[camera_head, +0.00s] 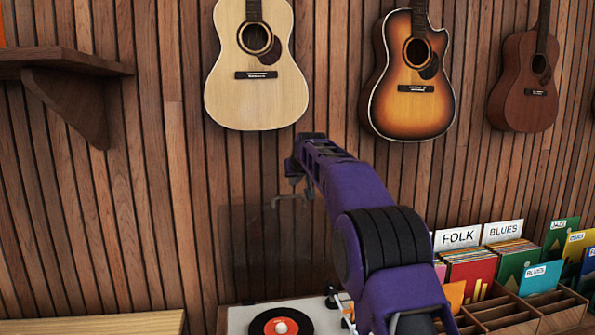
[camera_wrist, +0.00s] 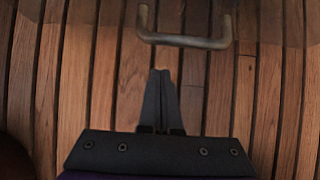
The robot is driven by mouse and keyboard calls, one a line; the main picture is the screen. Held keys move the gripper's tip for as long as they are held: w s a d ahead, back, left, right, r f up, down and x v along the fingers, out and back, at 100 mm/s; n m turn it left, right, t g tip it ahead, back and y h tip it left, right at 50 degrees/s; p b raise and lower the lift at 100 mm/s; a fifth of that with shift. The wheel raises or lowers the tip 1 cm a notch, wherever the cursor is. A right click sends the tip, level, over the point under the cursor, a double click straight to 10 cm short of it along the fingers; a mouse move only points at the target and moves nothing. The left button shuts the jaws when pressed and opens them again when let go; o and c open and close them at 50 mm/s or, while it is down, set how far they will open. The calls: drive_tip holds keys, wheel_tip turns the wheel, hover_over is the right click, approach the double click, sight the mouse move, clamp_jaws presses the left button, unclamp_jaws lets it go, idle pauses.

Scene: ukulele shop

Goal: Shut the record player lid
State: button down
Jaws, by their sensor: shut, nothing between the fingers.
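The record player (camera_head: 240,318) sits low in the middle of the head view, with a black record with an orange label (camera_head: 281,322) on it. Its see-through dark lid (camera_head: 250,240) stands raised, upright behind the deck against the slatted wall. A metal handle (camera_wrist: 184,40) on the lid shows at the top of the wrist view, and part of it shows beside my arm in the head view (camera_head: 290,197). My gripper (camera_wrist: 163,75) is shut and empty, its fingertips just below the handle in the wrist view and apart from it in the picture. In the head view my arm hides the fingers.
Wooden bins of records (camera_head: 500,310) with FOLK and BLUES signs stand to the right of the player. Several guitars (camera_head: 410,80) hang on the wall above. A wooden shelf (camera_head: 65,62) juts out at upper left, and a wooden surface (camera_head: 95,324) lies at lower left.

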sight(296, 196)
drive_tip(key=shift+p+x, duration=0.35)
drive_tip(key=shift+x, duration=0.6)
drive_tip(key=shift+f, duration=0.15)
drive_tip(key=shift+s, duration=0.45)
drive_tip(key=shift+s+d+f+b, duration=0.15)
drive_tip(key=shift+s+f+b, duration=0.15)
drive_tip(key=shift+s+f, duration=0.15)
drive_tip(key=shift+s+d+f, duration=0.1)
drive_tip(key=shift+s+d, duration=0.05)
drive_tip(key=shift+s, duration=0.7)
drive_tip(key=shift+s+f+b, duration=0.1)
drive_tip(key=shift+f+b, duration=0.05)
drive_tip(key=shift+b, duration=0.35)
